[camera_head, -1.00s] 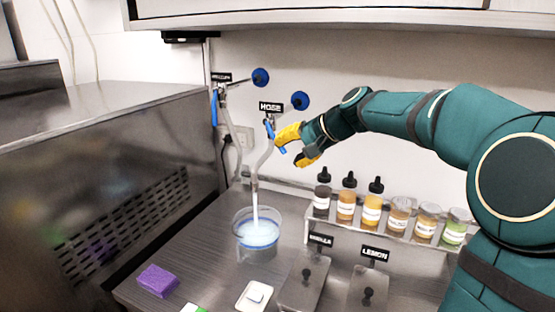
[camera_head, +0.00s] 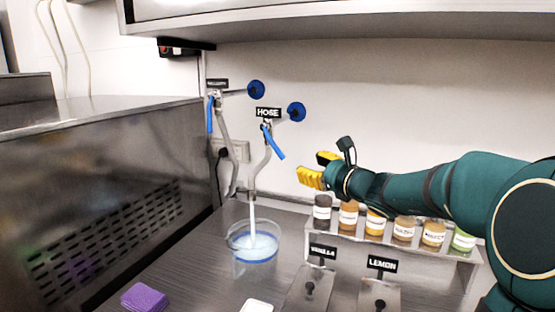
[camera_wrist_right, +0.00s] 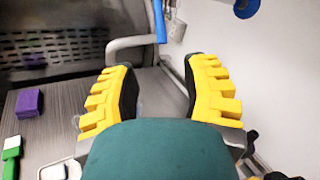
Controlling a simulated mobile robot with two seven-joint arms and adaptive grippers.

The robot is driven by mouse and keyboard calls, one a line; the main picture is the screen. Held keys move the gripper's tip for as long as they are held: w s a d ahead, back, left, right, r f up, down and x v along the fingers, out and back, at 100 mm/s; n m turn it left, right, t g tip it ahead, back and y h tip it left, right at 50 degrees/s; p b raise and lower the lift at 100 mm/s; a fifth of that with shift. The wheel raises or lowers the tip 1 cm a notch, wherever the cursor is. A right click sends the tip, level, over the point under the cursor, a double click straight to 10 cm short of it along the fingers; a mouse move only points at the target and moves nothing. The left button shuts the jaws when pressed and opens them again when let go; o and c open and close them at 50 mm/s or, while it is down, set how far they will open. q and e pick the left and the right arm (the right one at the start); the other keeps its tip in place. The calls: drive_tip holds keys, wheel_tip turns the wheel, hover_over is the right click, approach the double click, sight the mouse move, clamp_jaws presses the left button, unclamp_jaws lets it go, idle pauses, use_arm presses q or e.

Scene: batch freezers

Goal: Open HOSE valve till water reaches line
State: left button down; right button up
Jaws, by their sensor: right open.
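The HOSE valve has a blue lever (camera_head: 273,142) below its black HOSE label (camera_head: 268,113); the lever hangs tilted down to the right. A hose (camera_head: 256,172) runs down from it, and water pours into a clear container (camera_head: 253,257) on the counter. The water surface shows around a blue line (camera_head: 252,246); I cannot tell if it is exactly level with it. My right gripper (camera_head: 313,168) is open and empty, right of the lever and apart from it. In the right wrist view its yellow fingers (camera_wrist_right: 160,90) are spread. My left gripper is out of view.
A second valve with a blue lever (camera_head: 210,115) is at left, beside the steel machine (camera_head: 110,190). Bottles (camera_head: 374,222) stand on a rack at right, behind the VANILLA and LEMON lids. A purple sponge (camera_head: 146,298) lies at the front left.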

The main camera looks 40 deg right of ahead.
sight(281, 154)
drive_tip(key=w, duration=0.9)
drive_tip(key=w+d, duration=0.1)
drive_tip(key=w, duration=0.3)
drive_tip(key=shift+w, duration=0.35)
drive_tip(key=shift+c, duration=0.3)
clamp_jaws()
